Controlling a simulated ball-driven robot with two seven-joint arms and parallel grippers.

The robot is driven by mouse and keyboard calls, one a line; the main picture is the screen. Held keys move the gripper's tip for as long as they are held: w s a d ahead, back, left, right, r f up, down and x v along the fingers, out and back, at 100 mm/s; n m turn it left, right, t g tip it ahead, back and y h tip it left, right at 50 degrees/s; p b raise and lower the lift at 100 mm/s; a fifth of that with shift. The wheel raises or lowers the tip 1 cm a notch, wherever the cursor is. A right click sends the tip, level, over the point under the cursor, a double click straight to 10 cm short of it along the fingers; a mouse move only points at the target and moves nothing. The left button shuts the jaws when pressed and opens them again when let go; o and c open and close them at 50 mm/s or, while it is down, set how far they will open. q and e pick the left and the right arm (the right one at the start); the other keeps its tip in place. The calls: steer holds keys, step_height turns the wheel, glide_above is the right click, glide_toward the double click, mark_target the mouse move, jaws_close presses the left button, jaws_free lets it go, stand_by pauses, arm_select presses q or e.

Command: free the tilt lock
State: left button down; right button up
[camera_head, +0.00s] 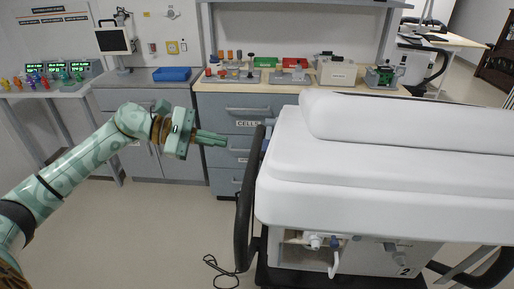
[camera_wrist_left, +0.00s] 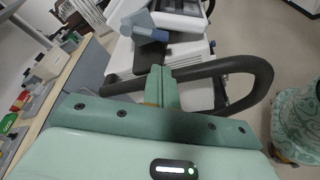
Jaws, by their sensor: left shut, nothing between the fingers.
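My left gripper (camera_head: 216,138) is shut and empty, held in the air left of the white-padded bed (camera_head: 360,170). Its closed fingertips (camera_wrist_left: 162,78) also show in the left wrist view, in front of a black looped rail (camera_wrist_left: 240,66). In the head view the black rail (camera_head: 243,205) stands at the bed's left end, apart from and below the gripper. I cannot tell for sure which part is the tilt lock. A blue-grey lever-like part (camera_wrist_left: 137,22) shows beyond the fingers in the wrist view. My right gripper is not in view.
A drawer cabinet (camera_head: 235,152) with a worktop of small devices stands behind the gripper. White and blue fittings (camera_head: 315,241) sit under the bed's near side. A black cable (camera_head: 222,272) lies on the floor. The floor left of the bed is otherwise clear.

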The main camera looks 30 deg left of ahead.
arm_select(q)
steer(key=shift+w, duration=0.1)
steer(key=x, duration=1)
steer(key=shift+b, duration=0.3)
steer(key=shift+r, duration=0.1)
